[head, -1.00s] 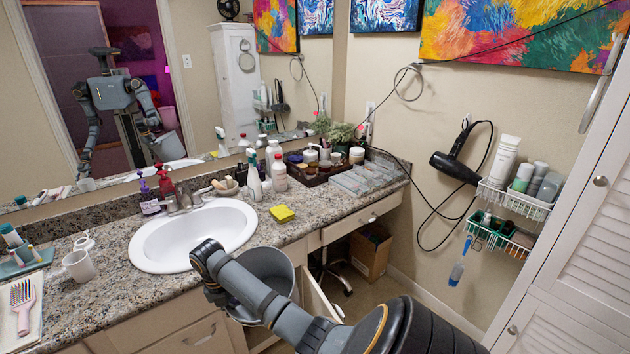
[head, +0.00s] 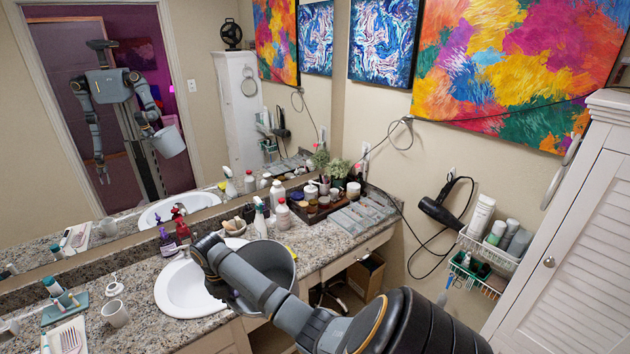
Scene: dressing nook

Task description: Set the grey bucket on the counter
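The grey bucket (head: 272,258) hangs from my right gripper (head: 212,268), in front of the counter's front edge and partly over the sink's right side in the picture. My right wrist and forearm cover part of the bucket, and the fingertips are hidden. The mirror also shows the bucket hanging upright at this gripper, off the floor. The granite counter (head: 138,285) runs along the wall under the mirror. My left gripper shows only as a small reflection, hanging low and apart from the bucket.
The white sink (head: 180,290) sits in the counter. A mug (head: 116,313) stands left of it. Soap bottles (head: 182,229), spray bottles and a tray of jars (head: 318,208) line the back. A yellow sponge lies partly hidden behind the bucket.

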